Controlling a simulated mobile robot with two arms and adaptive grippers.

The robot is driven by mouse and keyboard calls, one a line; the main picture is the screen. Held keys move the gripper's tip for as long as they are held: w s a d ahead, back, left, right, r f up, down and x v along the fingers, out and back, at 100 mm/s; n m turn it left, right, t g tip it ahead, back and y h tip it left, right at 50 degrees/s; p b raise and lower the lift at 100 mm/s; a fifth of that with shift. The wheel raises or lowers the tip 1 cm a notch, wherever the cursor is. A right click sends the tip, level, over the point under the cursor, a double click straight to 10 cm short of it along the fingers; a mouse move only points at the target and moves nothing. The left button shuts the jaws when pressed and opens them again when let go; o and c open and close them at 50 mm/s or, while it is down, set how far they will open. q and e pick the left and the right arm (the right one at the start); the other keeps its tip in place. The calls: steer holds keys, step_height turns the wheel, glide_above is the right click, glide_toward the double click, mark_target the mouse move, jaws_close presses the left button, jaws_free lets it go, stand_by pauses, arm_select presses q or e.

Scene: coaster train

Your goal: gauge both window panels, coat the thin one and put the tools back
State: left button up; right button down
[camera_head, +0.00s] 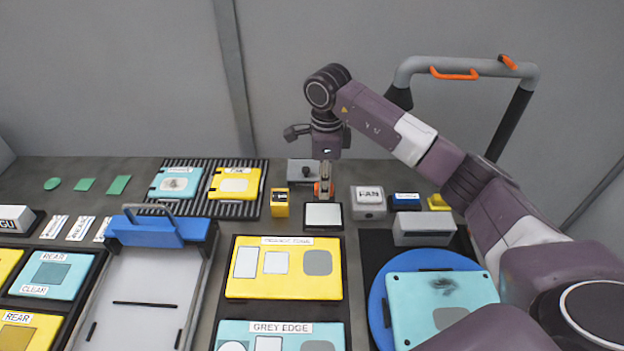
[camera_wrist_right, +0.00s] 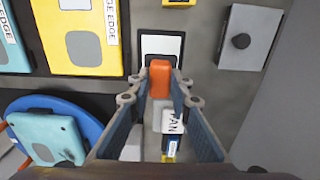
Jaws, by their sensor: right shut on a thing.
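My right gripper (camera_head: 323,187) points down at the back of the bench and is shut on an orange block-like tool (camera_wrist_right: 159,78). The tool is just behind a white pad in a black frame (camera_head: 323,215); I cannot tell whether it touches it. A teal panel with a dark smudge (camera_head: 415,300) lies on a blue round plate (camera_head: 377,310) at the front right. A teal panel (camera_head: 174,183) and a yellow panel (camera_head: 234,184) lie on a ribbed black rack (camera_head: 200,207). A small yellow device (camera_head: 279,204) stands left of the pad. My left gripper is out of view.
A grey box with a knob (camera_wrist_right: 241,40) is beside the gripper. A white FAN box (camera_head: 368,203) and grey block (camera_head: 424,229) stand to the right. A yellow board (camera_head: 283,285), a GREY EDGE board (camera_head: 230,326) and a blue-handled tray (camera_head: 140,290) fill the front.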

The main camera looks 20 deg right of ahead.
steer(key=shift+w+f, duration=0.15)
steer(key=shift+f, duration=0.15)
steer(key=shift+s+d+f+b, duration=0.15)
steer(key=shift+s+f+b, duration=0.15)
steer(key=shift+f+b, duration=0.2)
steer(key=shift+f, duration=0.35)
step_height(320, 180, down, 3)
steer(key=shift+w+r+b, duration=0.1)
steer(key=shift+w+b, duration=0.05)
steer(key=shift+b, duration=0.8)
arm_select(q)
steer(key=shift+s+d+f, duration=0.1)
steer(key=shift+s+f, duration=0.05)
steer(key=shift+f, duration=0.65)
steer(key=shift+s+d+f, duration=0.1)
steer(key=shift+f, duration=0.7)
arm_select(e)
steer(key=shift+f, duration=0.45)
arm_select(q)
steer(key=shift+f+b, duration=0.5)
steer(key=shift+b, duration=0.3)
arm_select(e)
steer(key=shift+f, duration=0.6)
